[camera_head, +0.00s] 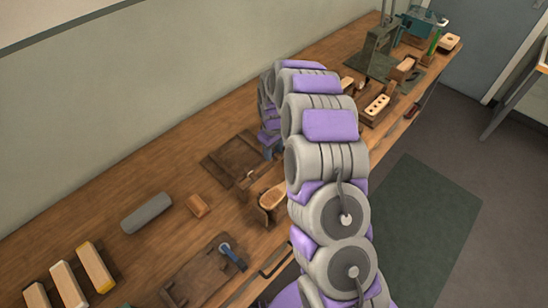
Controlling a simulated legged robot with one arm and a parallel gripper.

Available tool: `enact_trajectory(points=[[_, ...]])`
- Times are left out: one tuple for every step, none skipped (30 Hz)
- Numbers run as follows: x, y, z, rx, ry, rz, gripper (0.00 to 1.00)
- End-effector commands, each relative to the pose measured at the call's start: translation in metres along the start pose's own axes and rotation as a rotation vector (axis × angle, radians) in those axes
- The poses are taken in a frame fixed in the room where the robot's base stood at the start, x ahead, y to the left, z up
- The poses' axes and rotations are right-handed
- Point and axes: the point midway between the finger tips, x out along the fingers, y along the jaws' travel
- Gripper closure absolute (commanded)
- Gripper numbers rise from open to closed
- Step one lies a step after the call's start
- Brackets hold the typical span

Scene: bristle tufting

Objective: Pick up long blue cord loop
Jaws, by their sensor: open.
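I cannot make out a long blue cord loop in the head view. A small dark-blue piece with a round pale end (232,256) lies at the right edge of a brown wooden fixture (190,278) near the front; I cannot tell what it is. My arm arches over the bench and bends down on its far side. My gripper (272,153) shows only partly, low beside a dark wooden tray (226,168), and is open. My arm hides the bench behind it and part of the gripper. I see nothing held.
A wooden brush body (272,197) stands near the front edge by my arm. A grey roll (146,213) and a small wooden block (198,205) lie left. Several pale blocks stand at lower left. A holed block (377,104) and a green machine (418,25) are at the far end.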

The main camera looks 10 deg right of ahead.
Motion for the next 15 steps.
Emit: enact_trajectory(points=[[-0.0001,-0.0001,0.0001,0.000,-0.001,0.000,0.51],[-0.0001,0.0000,0.0001,0.000,-0.001,0.000,0.51],[-0.0001,0.0000,0.0000,0.000,-0.001,0.000,0.51],[-0.0001,0.0000,0.0000,0.000,-0.001,0.000,0.54],[-0.0001,0.0001,0.0000,0.000,-0.001,0.000,0.57],[-0.0001,0.0001,0.0000,0.000,-0.001,0.000,0.61],[-0.0001,0.0001,0.0000,0.000,-0.001,0.000,0.63],[-0.0001,0.0000,0.0001,0.000,-0.001,0.000,0.66],[-0.0001,0.0000,0.0001,0.000,-0.001,0.000,0.70],[-0.0001,0.0000,0.0001,0.000,-0.001,-0.001,0.73],[-0.0001,0.0000,0.0001,0.000,-0.001,-0.001,0.76],[-0.0001,0.0000,0.0001,0.000,-0.001,-0.001,0.80],[0.0000,0.0001,0.0001,0.000,-0.001,0.000,0.83],[0.0000,0.0001,0.0001,0.000,-0.001,0.000,0.85],[0.0000,0.0001,0.0001,0.000,-0.001,-0.001,0.89]])
